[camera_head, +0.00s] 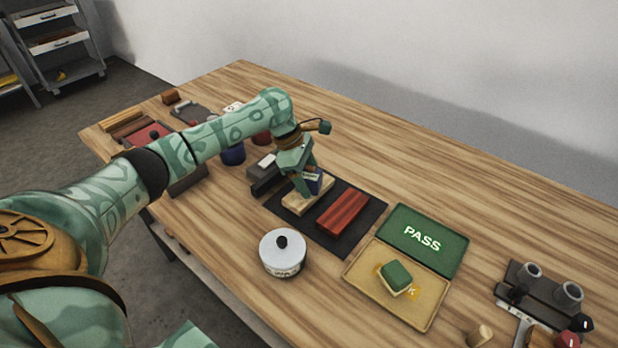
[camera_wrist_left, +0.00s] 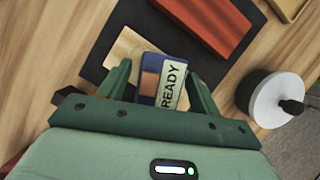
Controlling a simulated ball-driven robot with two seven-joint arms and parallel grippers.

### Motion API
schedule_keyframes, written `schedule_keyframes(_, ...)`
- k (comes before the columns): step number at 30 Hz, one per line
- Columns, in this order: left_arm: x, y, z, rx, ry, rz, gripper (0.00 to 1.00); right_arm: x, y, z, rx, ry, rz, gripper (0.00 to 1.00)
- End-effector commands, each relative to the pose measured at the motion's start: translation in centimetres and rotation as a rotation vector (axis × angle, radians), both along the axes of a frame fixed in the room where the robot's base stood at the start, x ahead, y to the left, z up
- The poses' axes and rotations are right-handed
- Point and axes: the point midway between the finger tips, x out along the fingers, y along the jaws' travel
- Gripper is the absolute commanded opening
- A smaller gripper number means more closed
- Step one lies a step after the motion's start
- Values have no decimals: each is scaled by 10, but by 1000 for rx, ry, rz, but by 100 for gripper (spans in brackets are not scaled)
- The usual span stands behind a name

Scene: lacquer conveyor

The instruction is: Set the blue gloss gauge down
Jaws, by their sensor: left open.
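The blue gloss gauge (camera_head: 314,182), a small dark blue block with a READY label, is at a pale wooden block (camera_head: 296,206) on the dark mat. In the left wrist view, the gauge (camera_wrist_left: 149,86) stands between the fingers of my left gripper (camera_wrist_left: 158,74), over the pale wooden block (camera_wrist_left: 122,46). The fingers are open on either side of it, and a gap shows on its left. In the head view, my left gripper (camera_head: 305,186) partly hides the gauge. Its underside is hidden, so I cannot tell whether it rests fully. My right gripper is not in view.
A red block (camera_head: 343,209) lies on the dark mat (camera_head: 335,244) beside the wooden block. A white lidded pot (camera_head: 283,262) stands in front. The table's far side is clear.

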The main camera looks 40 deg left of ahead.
Motion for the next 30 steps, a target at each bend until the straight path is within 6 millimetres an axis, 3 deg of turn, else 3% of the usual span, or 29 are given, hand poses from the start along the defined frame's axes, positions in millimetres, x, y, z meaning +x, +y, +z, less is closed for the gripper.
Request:
schedule_keyframes(6, -5, 18, 54, 2, -9, 3, 64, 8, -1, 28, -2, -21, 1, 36)
schedule_keyframes(13, -11, 36, 96, 1, -6, 2, 64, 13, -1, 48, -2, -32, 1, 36)
schedule_keyframes(18, -13, 41, 107, 0, -3, 1, 64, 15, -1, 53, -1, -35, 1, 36)
schedule_keyframes(30, -13, 42, 107, -1, -1, 0, 64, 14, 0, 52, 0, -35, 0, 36)
